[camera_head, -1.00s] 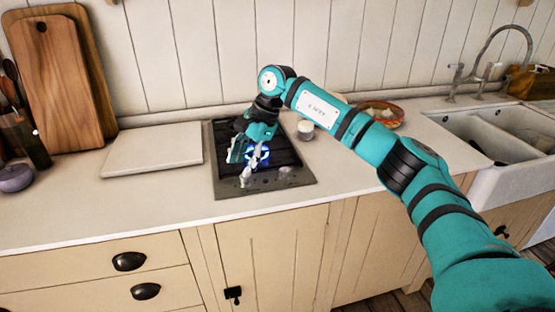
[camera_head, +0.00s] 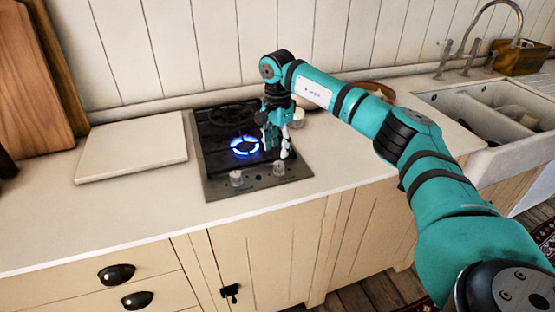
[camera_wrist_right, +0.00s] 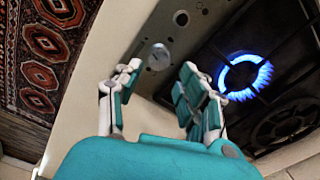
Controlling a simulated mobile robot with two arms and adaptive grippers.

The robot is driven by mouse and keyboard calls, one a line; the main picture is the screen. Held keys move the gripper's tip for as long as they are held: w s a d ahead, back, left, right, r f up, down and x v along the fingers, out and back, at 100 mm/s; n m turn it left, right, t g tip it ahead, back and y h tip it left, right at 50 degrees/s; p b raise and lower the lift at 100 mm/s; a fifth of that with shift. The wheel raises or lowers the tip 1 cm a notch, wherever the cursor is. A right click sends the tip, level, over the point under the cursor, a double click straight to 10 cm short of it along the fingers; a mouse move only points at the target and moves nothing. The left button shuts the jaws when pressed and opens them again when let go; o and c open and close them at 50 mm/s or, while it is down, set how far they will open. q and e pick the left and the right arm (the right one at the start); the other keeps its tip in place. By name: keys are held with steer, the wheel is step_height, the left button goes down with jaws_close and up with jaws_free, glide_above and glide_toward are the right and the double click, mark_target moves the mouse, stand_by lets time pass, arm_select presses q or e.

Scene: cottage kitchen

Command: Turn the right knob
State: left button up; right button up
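The right knob (camera_head: 279,168) is a small pale knob on the front strip of the black-and-steel hob (camera_head: 215,190). The left knob (camera_head: 236,178) stands beside it. My right gripper (camera_head: 277,155) points down just behind and above the right knob. In the right wrist view the right knob (camera_wrist_right: 160,57) shows between and beyond the spread fingers of the gripper (camera_wrist_right: 158,82), with nothing gripped. I cannot tell whether a finger touches it. My left gripper is not in view.
A blue flame (camera_head: 245,146) burns close left of my right gripper. A white jar (camera_head: 298,118) stands behind it. A pale board (camera_head: 135,148) lies left of the hob. The sink (camera_head: 480,112) is at the right. The counter front (camera_head: 130,220) is clear.

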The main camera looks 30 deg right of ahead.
mark_target(278, 164)
step_height(278, 164, down, 4)
steer(key=shift+s+f+p, duration=0.1)
steer(key=shift+f+p, duration=0.1)
steer(key=shift+p, duration=0.1)
steer(key=shift+f, duration=0.75)
steer(key=c, duration=0.8)
jaws_close()
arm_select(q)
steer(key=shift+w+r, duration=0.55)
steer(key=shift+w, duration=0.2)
